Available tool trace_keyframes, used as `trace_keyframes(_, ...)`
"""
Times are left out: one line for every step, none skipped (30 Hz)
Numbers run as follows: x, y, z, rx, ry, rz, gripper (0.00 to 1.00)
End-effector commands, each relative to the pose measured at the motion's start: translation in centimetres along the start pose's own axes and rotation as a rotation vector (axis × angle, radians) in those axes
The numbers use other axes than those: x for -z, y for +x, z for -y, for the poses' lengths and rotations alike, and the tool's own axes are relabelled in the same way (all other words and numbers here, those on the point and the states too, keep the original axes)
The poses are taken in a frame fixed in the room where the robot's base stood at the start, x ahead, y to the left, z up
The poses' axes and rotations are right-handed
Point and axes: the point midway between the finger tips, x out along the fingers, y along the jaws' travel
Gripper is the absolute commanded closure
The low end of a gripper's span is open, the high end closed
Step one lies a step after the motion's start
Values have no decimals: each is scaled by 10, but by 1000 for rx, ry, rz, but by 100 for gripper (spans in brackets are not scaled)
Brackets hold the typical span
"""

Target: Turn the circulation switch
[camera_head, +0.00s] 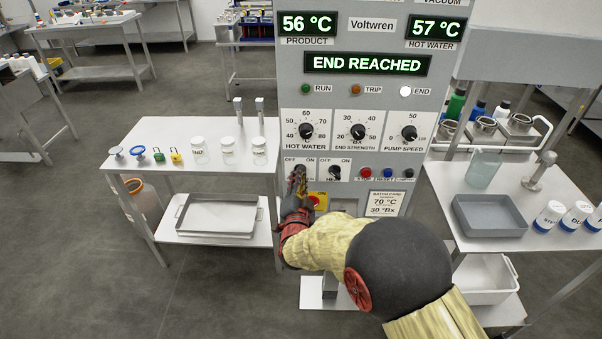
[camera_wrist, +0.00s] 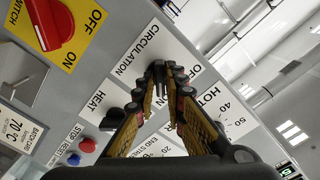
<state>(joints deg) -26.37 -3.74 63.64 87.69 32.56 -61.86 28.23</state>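The circulation switch (camera_head: 299,169) is a small dark knob with OFF and ON marks, the left one of two on the grey control panel. My gripper (camera_head: 297,182) is at it from the front, and its fingers partly hide it. In the wrist view, my gripper's fingertips (camera_wrist: 167,75) come close together on both sides of the dark circulation switch (camera_wrist: 159,80), beside the CIRCULATION label (camera_wrist: 138,50). The gripper looks shut on the knob. The knob's exact angle is hidden by the fingers.
The heat switch (camera_head: 334,172) is close on the right. A red switch on a yellow plate (camera_wrist: 50,25) lies just below. Three larger dials, including the hot water dial (camera_head: 306,131), sit above. Side tables (camera_head: 150,135) with jars and trays flank the panel. The display reads END REACHED.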

Motion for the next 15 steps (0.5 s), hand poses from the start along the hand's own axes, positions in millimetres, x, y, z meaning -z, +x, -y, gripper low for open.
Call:
trace_keyframes(0,0,0,0,0,0,93)
trace_keyframes(0,0,0,0,0,0,95)
trace_keyframes(0,0,0,0,0,0,97)
trace_keyframes(0,0,0,0,0,0,99)
trace_keyframes(0,0,0,0,0,0,100)
trace_keyframes(0,0,0,0,0,0,100)
trace_keyframes(0,0,0,0,0,0,100)
trace_keyframes(0,0,0,0,0,0,100)
trace_keyframes(0,0,0,0,0,0,100)
trace_keyframes(0,0,0,0,0,0,100)
trace_keyframes(0,0,0,0,0,0,100)
trace_keyframes(0,0,0,0,0,0,100)
trace_keyframes(0,0,0,0,-2,0,100)
trace_keyframes(0,0,0,-1,-10,0,100)
trace_keyframes(0,0,0,-1,-31,1,100)
